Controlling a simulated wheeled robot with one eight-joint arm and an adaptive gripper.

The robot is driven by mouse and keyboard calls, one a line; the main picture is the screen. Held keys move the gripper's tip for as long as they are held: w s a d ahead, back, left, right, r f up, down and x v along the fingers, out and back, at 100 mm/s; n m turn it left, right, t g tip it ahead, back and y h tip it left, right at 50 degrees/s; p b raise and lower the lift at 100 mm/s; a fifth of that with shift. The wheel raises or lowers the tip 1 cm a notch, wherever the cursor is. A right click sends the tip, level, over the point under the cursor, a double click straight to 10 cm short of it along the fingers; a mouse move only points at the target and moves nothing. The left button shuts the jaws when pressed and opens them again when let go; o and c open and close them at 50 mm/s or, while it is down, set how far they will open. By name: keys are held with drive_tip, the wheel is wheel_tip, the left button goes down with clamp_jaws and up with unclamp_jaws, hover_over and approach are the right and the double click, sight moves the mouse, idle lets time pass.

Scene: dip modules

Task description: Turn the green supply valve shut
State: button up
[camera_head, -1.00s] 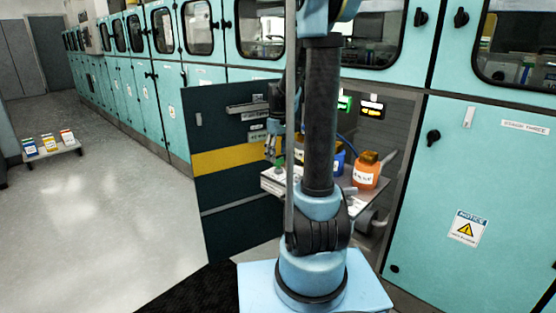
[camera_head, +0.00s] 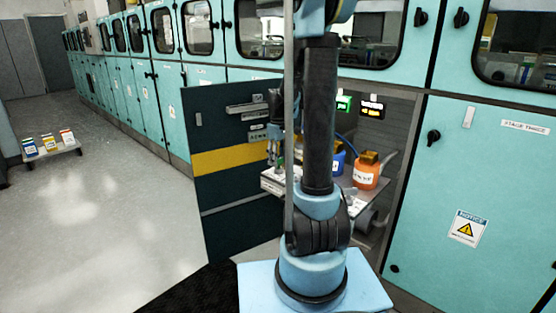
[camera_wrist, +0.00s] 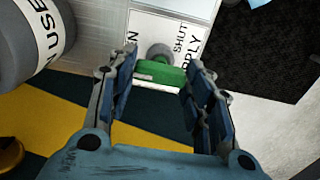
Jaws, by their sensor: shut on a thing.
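The green supply valve handle (camera_wrist: 160,73) lies crosswise between my fingers in the wrist view. A round grey stem (camera_wrist: 160,51) shows just behind it. My gripper (camera_wrist: 161,66) is shut on the handle, with a finger at each end of it. A white label plate (camera_wrist: 145,27) behind the valve reads "SHUT" and part of "SUPPLY"; another word at its left is partly hidden. In the head view my gripper (camera_head: 275,152) is small, at the left end of the shelf inside the open cabinet, and the valve is hardly visible there.
A grey container (camera_wrist: 32,40) with a partly readable label stands close at the left in the wrist view. An orange jug (camera_head: 366,173) and a blue container (camera_head: 338,161) stand on the cabinet shelf. The open dark door (camera_head: 232,188) stands left of my arm.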

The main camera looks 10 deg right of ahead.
drive_tip(key=shift+m, duration=0.4)
drive_tip(key=m, duration=0.3)
drive_tip(key=shift+m, duration=0.3)
drive_tip(key=m, duration=0.4)
drive_tip(key=shift+m, duration=0.3)
drive_tip(key=m, duration=0.4)
drive_tip(key=shift+m, duration=2.4)
drive_tip(key=o, duration=1)
drive_tip(key=shift+a, duration=0.1)
drive_tip(key=shift+o, duration=0.2)
